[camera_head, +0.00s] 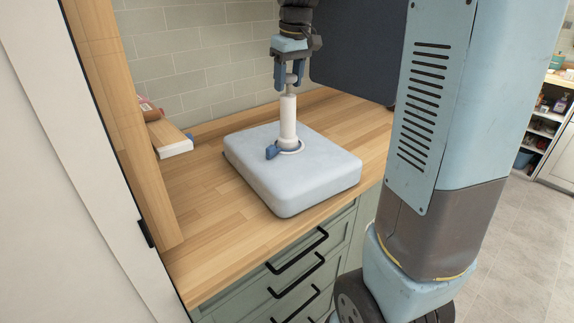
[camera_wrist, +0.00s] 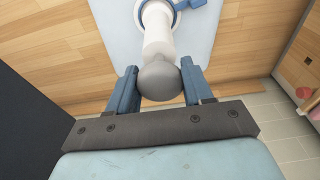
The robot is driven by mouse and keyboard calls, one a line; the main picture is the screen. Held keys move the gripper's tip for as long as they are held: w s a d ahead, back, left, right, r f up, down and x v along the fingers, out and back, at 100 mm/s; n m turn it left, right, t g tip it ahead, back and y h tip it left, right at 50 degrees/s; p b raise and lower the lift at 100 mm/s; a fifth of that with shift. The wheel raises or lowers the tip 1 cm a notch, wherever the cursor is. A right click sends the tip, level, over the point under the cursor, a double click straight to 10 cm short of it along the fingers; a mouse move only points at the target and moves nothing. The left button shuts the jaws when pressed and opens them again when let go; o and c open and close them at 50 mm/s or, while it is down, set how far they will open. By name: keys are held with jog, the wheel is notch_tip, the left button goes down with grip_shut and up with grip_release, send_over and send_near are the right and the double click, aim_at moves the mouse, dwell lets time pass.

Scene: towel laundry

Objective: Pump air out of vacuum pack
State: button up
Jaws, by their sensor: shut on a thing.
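The vacuum pack (camera_head: 318,173) is a pale grey-blue, puffy square block lying flat on the wooden counter. A white pump cylinder (camera_head: 288,118) stands upright on the pack's round valve, with a blue tab (camera_head: 272,152) beside its base. My gripper (camera_head: 289,82) is above the cylinder, pointing down, with its blue fingers closed on the pump's grey handle. In the wrist view, the grey round handle top (camera_wrist: 160,80) sits between the two fingers (camera_wrist: 160,88), and the white cylinder runs away toward the pack.
The wooden counter (camera_head: 205,210) is clear on the pack's left and front. A tiled wall is behind it. A wooden board and a white-edged item (camera_head: 170,147) lie at the back left. A dark panel (camera_head: 352,50) stands at the back right. Green drawers with black handles (camera_head: 297,250) are below.

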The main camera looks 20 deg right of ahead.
jog(key=shift+r, duration=2.15)
jog(key=shift+f, duration=0.45)
dwell(1.3)
jog(key=shift+f, duration=0.1)
dwell(0.7)
jog(key=shift+f, duration=2.8)
jog(key=shift+r, duration=2.5)
jog(key=o, duration=0.9)
